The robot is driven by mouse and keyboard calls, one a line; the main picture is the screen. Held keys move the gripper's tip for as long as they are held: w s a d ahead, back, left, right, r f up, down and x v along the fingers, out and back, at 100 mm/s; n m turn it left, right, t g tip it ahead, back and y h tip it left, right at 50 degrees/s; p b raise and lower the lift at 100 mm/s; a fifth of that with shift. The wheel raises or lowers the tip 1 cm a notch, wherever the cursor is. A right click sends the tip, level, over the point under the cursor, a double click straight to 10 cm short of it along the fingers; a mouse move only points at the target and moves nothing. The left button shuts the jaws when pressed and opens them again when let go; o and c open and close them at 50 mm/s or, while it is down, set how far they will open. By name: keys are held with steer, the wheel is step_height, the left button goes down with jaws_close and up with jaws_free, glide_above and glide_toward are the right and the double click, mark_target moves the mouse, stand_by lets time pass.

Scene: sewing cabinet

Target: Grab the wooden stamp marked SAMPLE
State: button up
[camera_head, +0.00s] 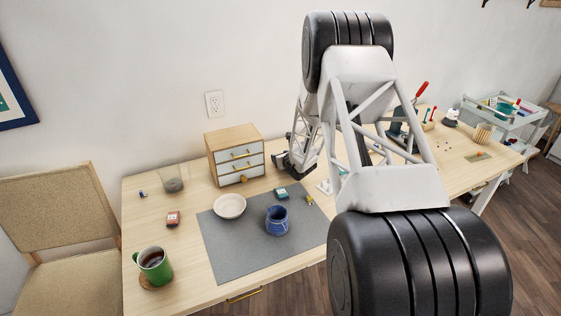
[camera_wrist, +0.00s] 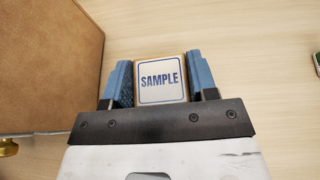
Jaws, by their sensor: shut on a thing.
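The wooden stamp marked SAMPLE (camera_wrist: 161,80) is in the wrist view, its white label with blue letters facing the camera. My gripper (camera_wrist: 161,84) is shut on it, with one blue finger pad on each side. Bare table wood shows behind the stamp; I cannot tell whether the stamp touches the table. In the head view my gripper (camera_head: 286,163) is at the right side of the small drawer cabinet, and the stamp cannot be made out there.
The wooden drawer cabinet (camera_head: 236,155) stands close left of my gripper; its side (camera_wrist: 45,60) fills the wrist view's left. A grey mat (camera_head: 240,262) in front carries a white bowl (camera_head: 229,206) and a blue jug (camera_head: 277,221). A green mug (camera_head: 154,265) stands front left.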

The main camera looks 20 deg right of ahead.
steer(key=shift+r, duration=0.15)
steer(key=shift+r, duration=0.8)
steer(key=shift+s+r, duration=0.15)
steer(key=shift+r, duration=0.8)
steer(key=s+a, duration=0.1)
steer(key=s, duration=0.4)
steer(key=s+a+r, duration=0.1)
steer(key=s+a, duration=0.1)
steer(key=s, duration=0.3)
steer(key=s+a, duration=0.1)
steer(key=s, duration=0.4)
steer(key=shift+a+r, duration=0.15)
steer(key=shift+a, duration=0.1)
